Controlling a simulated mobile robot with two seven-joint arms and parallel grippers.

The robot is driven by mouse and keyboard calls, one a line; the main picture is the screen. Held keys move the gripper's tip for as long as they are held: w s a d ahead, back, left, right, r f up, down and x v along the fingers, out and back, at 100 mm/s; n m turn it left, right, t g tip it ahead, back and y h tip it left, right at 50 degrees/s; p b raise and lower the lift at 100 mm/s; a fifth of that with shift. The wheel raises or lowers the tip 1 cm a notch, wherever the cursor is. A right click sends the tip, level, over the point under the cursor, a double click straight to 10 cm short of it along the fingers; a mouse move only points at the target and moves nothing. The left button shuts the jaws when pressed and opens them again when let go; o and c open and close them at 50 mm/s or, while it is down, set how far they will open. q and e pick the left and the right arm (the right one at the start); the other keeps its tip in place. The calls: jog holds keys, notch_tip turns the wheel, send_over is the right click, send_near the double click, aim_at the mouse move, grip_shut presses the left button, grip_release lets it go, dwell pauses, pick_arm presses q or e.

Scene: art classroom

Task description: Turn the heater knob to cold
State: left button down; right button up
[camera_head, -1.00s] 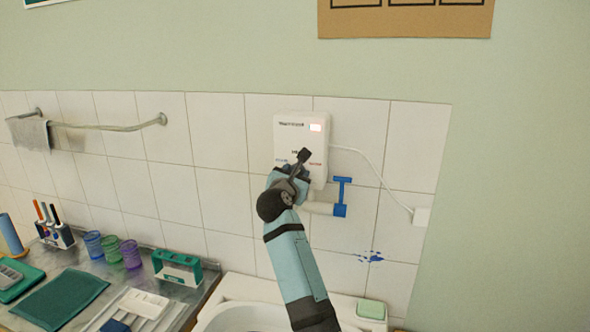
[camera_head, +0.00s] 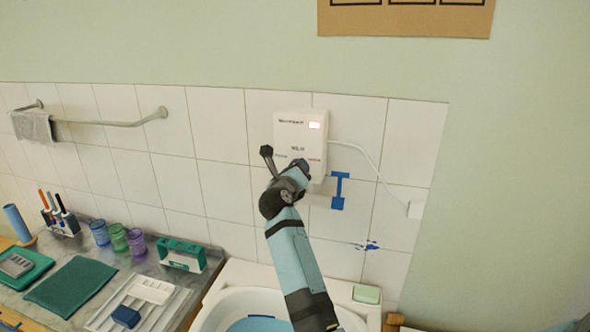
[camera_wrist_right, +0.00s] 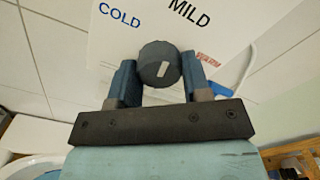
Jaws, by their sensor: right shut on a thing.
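The white heater box (camera_head: 298,130) hangs on the tiled wall, with a lit display at its upper right. My right gripper (camera_head: 292,168) is at the box's lower front and hides the knob in the head view. In the right wrist view, the round dark grey knob (camera_wrist_right: 158,62) sits between the two fingers of the right gripper (camera_wrist_right: 160,75), which is shut on it. The knob's white mark slants up and right, roughly towards MILD. COLD (camera_wrist_right: 120,15) is up and left of the knob, and WARM is to its right, partly covered. The left gripper is not in view.
A blue tap handle (camera_head: 339,190) is just right of my gripper. A white cable runs from the heater to a socket (camera_head: 416,210). The sink (camera_head: 215,312) lies below. A counter at left holds cups, a tray and a green mat (camera_head: 70,286).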

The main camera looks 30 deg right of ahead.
jog(key=n, duration=0.4)
jog(key=shift+n, duration=0.3)
jog(key=n, duration=0.4)
jog(key=shift+d+r+n, duration=0.1)
jog(key=shift+n, duration=0.3)
jog(key=o, duration=0.9)
jog(key=shift+o, duration=0.2)
